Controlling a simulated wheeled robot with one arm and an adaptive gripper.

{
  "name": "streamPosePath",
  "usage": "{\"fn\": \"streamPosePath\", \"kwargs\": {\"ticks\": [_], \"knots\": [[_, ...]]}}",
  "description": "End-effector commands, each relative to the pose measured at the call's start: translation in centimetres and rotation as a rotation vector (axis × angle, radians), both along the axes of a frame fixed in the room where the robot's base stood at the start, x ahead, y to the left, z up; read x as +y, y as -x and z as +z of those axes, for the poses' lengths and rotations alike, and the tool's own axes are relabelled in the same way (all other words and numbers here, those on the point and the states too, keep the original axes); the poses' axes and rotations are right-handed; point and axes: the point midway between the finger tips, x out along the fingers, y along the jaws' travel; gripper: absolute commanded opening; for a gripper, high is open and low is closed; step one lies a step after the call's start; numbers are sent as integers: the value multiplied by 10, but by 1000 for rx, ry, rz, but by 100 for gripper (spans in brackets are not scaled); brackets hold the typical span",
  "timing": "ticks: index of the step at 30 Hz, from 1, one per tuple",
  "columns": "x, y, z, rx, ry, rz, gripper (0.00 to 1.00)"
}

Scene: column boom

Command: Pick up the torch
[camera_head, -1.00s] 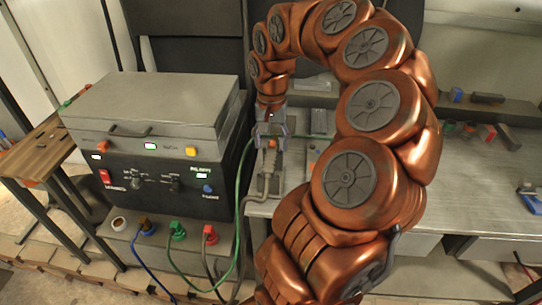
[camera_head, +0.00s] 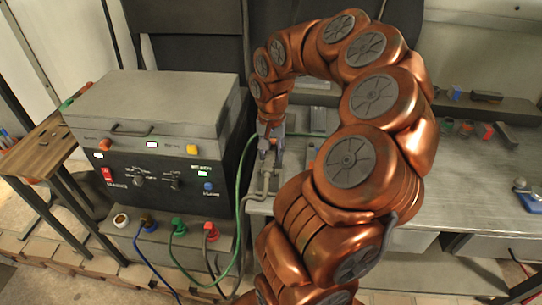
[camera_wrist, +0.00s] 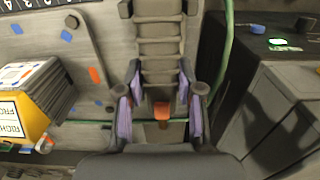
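The torch, a grey ribbed handle with an orange trigger, lies on the bench edge below my gripper (camera_head: 270,146). In the wrist view the torch (camera_wrist: 159,45) runs down the middle from the top edge, and its orange part shows between the fingers. My gripper (camera_wrist: 160,98) is open, its two purple-padded fingers one on each side of the torch, with gaps visible. I cannot tell if either finger touches it. In the head view the fingers hide most of the torch; its grey lower end and cable (camera_head: 264,184) show beneath.
A welding unit (camera_head: 150,155) with cables stands left of the gripper. A green hose (camera_wrist: 227,60) runs close beside the torch. The metal bench (camera_head: 450,180) extends right, mostly clear, with small parts along its back. A yellow-labelled box (camera_wrist: 25,115) lies left in the wrist view.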

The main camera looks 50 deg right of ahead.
Motion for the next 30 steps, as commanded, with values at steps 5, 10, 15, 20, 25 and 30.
{"fn": "streamPosePath", "kwargs": {"ticks": [5, 10, 15, 20, 25, 30], "knots": [[0, 0, 0, 0, 0, 0, 15], [0, 0, 0, 1, 1, 0, 0], [0, 0, 0, 1, 1, 0, 0], [-1, 0, 3, -1, 2, -1, 0], [-1, 0, 14, 0, 2, 0, 0], [-1, -1, 27, -1, 4, 1, 0]]}}
